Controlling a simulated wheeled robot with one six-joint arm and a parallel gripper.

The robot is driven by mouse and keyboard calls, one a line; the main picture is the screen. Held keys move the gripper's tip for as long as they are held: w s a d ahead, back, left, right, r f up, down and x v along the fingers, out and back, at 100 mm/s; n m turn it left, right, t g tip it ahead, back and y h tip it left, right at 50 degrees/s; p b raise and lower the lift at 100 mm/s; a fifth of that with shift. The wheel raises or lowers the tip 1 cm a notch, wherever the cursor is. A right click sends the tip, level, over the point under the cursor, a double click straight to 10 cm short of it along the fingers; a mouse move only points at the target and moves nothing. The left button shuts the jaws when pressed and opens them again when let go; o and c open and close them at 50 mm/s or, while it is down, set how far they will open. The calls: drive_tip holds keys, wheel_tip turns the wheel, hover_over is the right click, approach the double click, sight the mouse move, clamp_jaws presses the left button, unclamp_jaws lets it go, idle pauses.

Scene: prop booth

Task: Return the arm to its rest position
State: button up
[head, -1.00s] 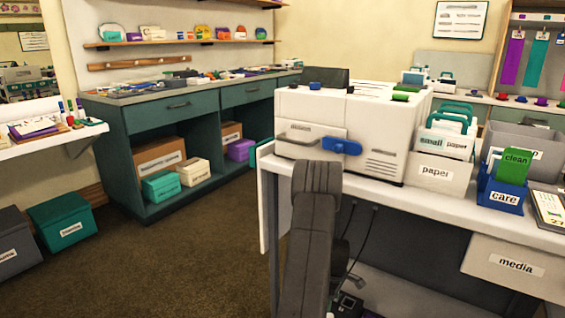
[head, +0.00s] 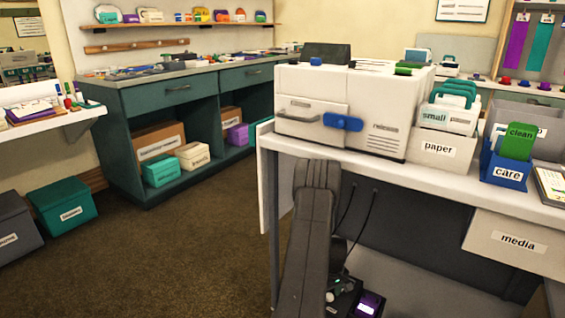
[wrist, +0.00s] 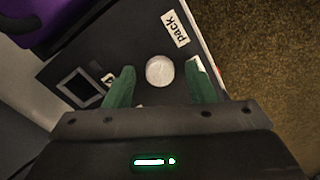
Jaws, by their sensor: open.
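In the wrist view my gripper (wrist: 160,68) is open, with its two green fingers apart. A white round piece (wrist: 160,71) shows between the fingers, and nothing is seen gripped. It is on or over a dark surface with a "pack" label (wrist: 176,28) and a small framed panel (wrist: 78,86). In the head view my arm rises in front of the white-topped counter's left end.
A white machine (head: 300,103) with a blue handle stands on the counter (head: 400,172). A paper bin (head: 438,150) and blue care bin (head: 506,173) stand to its right. A small dark device (head: 368,304) is low beside my arm. Brown carpet (head: 190,250) is clear at left.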

drive_tip(key=m, duration=0.6)
drive_tip(key=m+p, duration=0.1)
drive_tip(key=m, duration=0.5)
idle(0.3)
drive_tip(key=shift+m, duration=0.3)
